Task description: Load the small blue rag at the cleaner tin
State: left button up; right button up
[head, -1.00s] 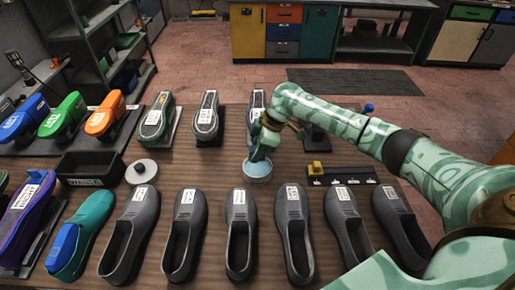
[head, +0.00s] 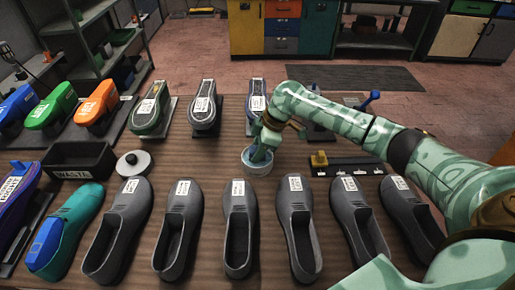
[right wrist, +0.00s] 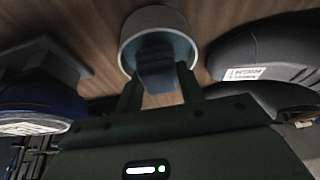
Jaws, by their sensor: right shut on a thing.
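The open cleaner tin (head: 257,168) stands on the table in the head view, a short white cylinder with pale blue inside. It also shows in the right wrist view (right wrist: 128,38). My right gripper (head: 262,150) points down at the tin's mouth. In the right wrist view its fingers (right wrist: 160,82) are shut on the small blue rag (right wrist: 158,66), whose far end reaches inside the tin's rim. Whether the rag touches the bottom is hidden. A round grey-white lid with a knob (head: 133,163) lies left of the tin. My left gripper is not in view.
Several grey shoes (head: 238,225) line the front of the table, close to the tin. Shoe forms (head: 205,112) stand behind it. A black waste bin (head: 80,160) is at left. A black rack with a yellow block (head: 320,160) is at right.

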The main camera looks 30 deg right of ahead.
jog(key=shift+f, duration=0.55)
dwell(0.5)
jog(key=shift+f, duration=0.1)
dwell(1.8)
jog(key=shift+s, duration=0.1)
notch_tip(320, 180, up, 7)
jog(key=p, duration=0.8)
jog(key=shift+p, duration=0.3)
dwell(0.4)
